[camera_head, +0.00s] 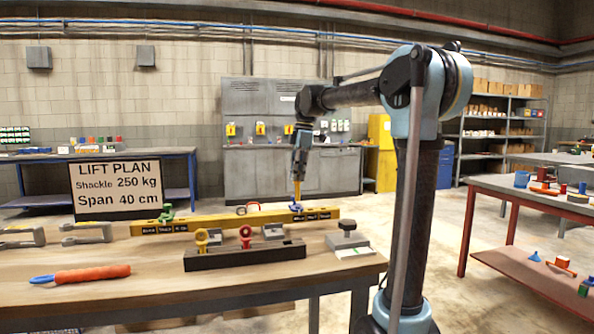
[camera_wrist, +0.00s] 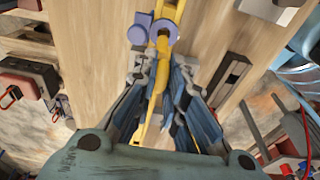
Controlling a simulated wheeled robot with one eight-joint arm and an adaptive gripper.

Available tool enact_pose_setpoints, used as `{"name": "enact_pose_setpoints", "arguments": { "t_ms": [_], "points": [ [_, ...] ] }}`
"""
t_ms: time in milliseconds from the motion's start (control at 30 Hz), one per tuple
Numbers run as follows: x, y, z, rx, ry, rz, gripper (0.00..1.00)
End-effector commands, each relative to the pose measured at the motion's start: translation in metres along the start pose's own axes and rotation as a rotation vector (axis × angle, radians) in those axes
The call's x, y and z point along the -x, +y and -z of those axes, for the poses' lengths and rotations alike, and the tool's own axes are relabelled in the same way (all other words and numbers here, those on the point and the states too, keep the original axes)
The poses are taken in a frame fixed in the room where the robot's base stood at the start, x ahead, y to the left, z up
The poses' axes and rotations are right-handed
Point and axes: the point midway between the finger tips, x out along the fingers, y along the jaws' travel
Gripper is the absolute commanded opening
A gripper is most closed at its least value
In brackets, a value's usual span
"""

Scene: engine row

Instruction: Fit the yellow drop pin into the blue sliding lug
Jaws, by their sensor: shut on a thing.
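My gripper (camera_head: 298,180) points down over the right part of the yellow beam (camera_head: 225,220) and is shut on the yellow drop pin (camera_head: 297,192). In the wrist view the fingers (camera_wrist: 163,72) close around the yellow pin (camera_wrist: 162,48). The blue sliding lug (camera_head: 296,208) sits on the beam directly under the gripper. It also shows as a blue-violet piece (camera_wrist: 140,33) just ahead of the fingertips. The pin's lower end meets the lug in the picture; I cannot tell how deep it sits. A green lug (camera_head: 167,213) is further left on the beam.
A dark rack (camera_head: 245,258) in front of the beam holds another yellow pin (camera_head: 201,240) and a red pin (camera_head: 246,236). A grey block (camera_head: 348,240) stands right of the beam. An orange-handled tool (camera_head: 92,274) lies front left. A lift plan sign (camera_head: 116,188) stands behind.

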Motion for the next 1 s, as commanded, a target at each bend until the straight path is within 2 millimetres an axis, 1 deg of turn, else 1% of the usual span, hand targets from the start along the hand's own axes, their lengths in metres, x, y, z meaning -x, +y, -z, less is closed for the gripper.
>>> {"name": "enact_pose_setpoints", "arguments": {
  "t_ms": [100,300,1000],
  "points": [
    [-0.007,-0.0001,-0.0006,0.001,0.0,0.0,0.0],
    [-0.0123,-0.0002,-0.0006,0.002,0.0,0.0,0.0],
    [-0.0131,-0.0016,0.0006,0.003,0.0,0.0,0.0]
  ]
}}
